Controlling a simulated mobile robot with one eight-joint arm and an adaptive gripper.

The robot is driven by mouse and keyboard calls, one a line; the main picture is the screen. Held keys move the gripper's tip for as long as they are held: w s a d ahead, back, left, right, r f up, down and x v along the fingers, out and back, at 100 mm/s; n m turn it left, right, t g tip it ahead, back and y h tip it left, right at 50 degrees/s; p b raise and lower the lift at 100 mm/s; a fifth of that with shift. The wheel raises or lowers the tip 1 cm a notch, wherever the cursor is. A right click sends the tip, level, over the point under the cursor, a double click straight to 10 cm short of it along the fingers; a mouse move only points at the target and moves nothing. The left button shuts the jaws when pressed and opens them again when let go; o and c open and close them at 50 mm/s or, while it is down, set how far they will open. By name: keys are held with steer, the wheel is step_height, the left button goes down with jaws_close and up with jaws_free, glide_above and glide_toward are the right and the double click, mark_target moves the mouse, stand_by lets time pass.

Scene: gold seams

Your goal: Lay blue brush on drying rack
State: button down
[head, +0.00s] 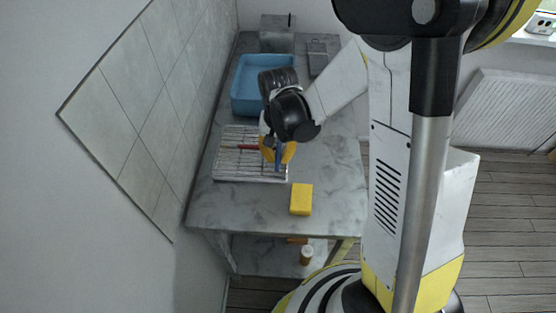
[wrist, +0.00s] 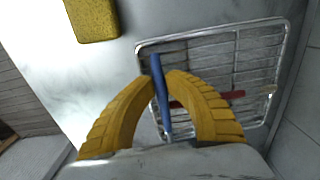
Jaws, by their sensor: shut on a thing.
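The blue brush (wrist: 160,92) is held between the yellow fingers of my gripper (wrist: 164,80) in the wrist view. Its blue handle also shows below my gripper (head: 277,150) in the head view (head: 278,164). The drying rack (head: 224,168) is a wire grid on the table, and its metal rim fills much of the wrist view (wrist: 215,27). My gripper is over the right part of the rack in the head view. I cannot tell whether the brush touches the wires. The brush's lower end is hidden by my gripper in the wrist view.
A red brush (head: 246,147) lies on the rack, partly hidden by my gripper. A yellow sponge (head: 301,199) lies on the marble table (head: 335,175) in front. A blue basin (head: 244,104) and grey boxes (head: 277,38) stand behind. A tiled wall (head: 140,110) borders the left side.

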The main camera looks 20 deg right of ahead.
steer(key=c, duration=1.5)
jaws_free()
steer(key=shift+f, duration=0.25)
steer(key=shift+o, duration=0.2)
steer(key=shift+r, duration=0.1)
step_height(320, 180, up, 12)
steer(key=p, duration=0.5)
steer(key=s+d+r+n+t, duration=0.1)
steer(key=s+r+n+t, duration=0.3)
steer(key=s+r+t, duration=0.3)
steer(key=shift+s+d+f+v, duration=0.35)
steer(key=shift+s+v, duration=0.2)
steer(key=shift+v, duration=2.7)
